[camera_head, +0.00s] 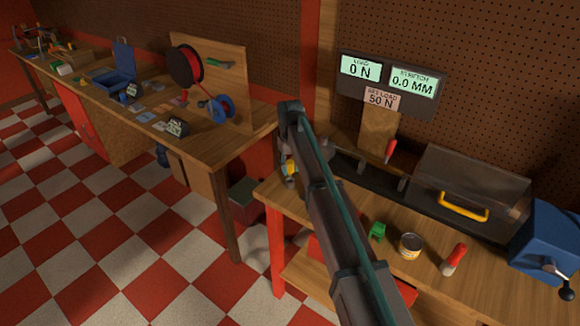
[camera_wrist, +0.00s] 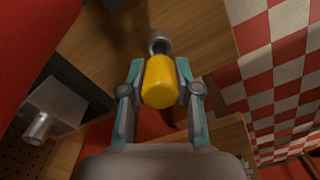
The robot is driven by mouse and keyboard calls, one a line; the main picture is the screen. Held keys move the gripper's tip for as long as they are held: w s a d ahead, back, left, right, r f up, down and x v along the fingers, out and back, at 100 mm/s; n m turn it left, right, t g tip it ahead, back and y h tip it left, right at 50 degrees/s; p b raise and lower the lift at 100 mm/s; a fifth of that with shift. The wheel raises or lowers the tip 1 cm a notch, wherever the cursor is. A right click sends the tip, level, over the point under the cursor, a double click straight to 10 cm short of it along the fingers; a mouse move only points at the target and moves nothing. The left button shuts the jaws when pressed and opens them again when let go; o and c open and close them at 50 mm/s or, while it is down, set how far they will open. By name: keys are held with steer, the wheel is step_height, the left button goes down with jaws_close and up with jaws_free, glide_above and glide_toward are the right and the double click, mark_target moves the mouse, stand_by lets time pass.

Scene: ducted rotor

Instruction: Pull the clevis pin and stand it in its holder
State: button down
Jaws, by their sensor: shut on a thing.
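My gripper (camera_wrist: 160,85) is shut on a yellow cylinder (camera_wrist: 160,82), which appears to be the clevis pin's grip, with one finger on each side. A grey round metal part (camera_wrist: 159,43) shows just past its far end; I cannot tell whether it belongs to the pin or to something behind it. In the head view a bit of yellow (camera_head: 290,168) shows at the left end of the bench, beside my arm, which hides most of my gripper. I cannot identify the pin's holder with certainty.
A grey metal block with a tube (camera_wrist: 42,110) lies left of my gripper in the wrist view. On the bench (camera_head: 490,275) are a green item (camera_head: 377,231), a can (camera_head: 410,245), a red-handled piece (camera_head: 455,259), a clear cover (camera_head: 470,180) and a blue vise-like block (camera_head: 548,240).

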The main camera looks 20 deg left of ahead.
mark_target(290, 177)
steer(key=shift+f+b, duration=0.5)
steer(key=shift+f, duration=1.25)
steer(key=shift+f, duration=0.35)
steer(key=shift+f, duration=0.1)
steer(key=c, duration=0.7)
jaws_free()
steer(key=shift+c, duration=0.2)
